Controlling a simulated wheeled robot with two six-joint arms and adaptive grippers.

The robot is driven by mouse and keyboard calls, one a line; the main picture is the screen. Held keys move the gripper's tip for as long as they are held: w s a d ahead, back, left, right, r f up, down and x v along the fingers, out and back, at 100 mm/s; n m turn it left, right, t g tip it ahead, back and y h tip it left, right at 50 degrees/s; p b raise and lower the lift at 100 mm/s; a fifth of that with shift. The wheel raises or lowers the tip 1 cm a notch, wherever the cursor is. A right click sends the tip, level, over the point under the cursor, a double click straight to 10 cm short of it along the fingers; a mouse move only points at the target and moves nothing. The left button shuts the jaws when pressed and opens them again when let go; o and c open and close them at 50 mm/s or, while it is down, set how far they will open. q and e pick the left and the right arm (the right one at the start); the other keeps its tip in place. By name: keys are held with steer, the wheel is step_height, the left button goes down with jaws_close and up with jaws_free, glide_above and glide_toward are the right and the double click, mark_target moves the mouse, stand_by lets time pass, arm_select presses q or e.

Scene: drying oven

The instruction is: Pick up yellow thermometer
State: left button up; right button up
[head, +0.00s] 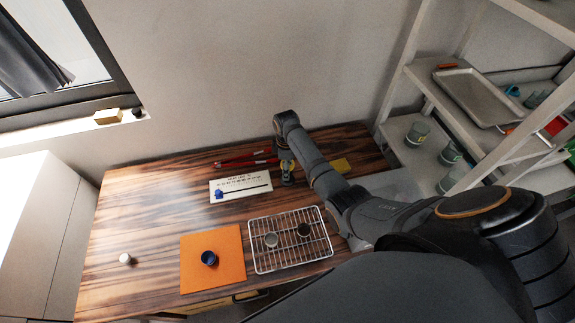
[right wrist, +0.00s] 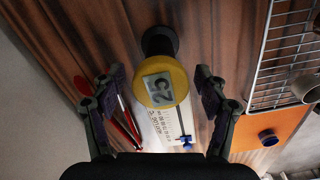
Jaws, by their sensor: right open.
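The yellow thermometer (right wrist: 165,82) shows in the right wrist view as a round yellow head with a pale display, on a dark narrow-waisted body. My right gripper (right wrist: 159,72) is open, with one finger to each side of the yellow head. Clear gaps show on both sides, so neither finger seems to touch it. In the head view my right gripper (head: 286,172) is over the back of the wooden table, and it mostly hides what is beneath it. My left gripper is in neither view.
A white ruled board (head: 232,183) with a blue piece and red tools (head: 240,162) lie left of my gripper. In front are a wire rack (head: 262,228) with two cups and an orange mat (head: 195,248) with a blue cup.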

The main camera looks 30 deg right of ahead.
steer(key=c, duration=1.2)
